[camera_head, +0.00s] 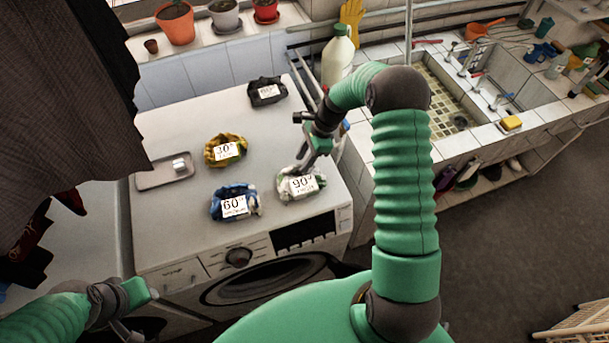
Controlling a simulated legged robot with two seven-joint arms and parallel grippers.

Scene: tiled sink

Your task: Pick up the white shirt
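The white shirt (284,186) is a crumpled white bundle with some grey-green tint, lying on the washing machine top near its front right. A white label reading 90 lies on it. My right gripper (308,163) reaches in from the right and points down at the shirt's back edge. Its tips are close above or at the cloth; I cannot tell whether they touch it or how far apart they are. My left gripper (142,308) is low at the left, away from the shirt, in front of the machine; its finger state is unclear.
On the washing machine (190,250) also lie a blue bundle (222,195), a yellow bundle (214,148), a black bundle (265,102) and a grey tray (150,180). A bottle (338,60) stands behind my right arm. Dark clothes (60,110) hang at left; a tiled sink (450,95) is right.

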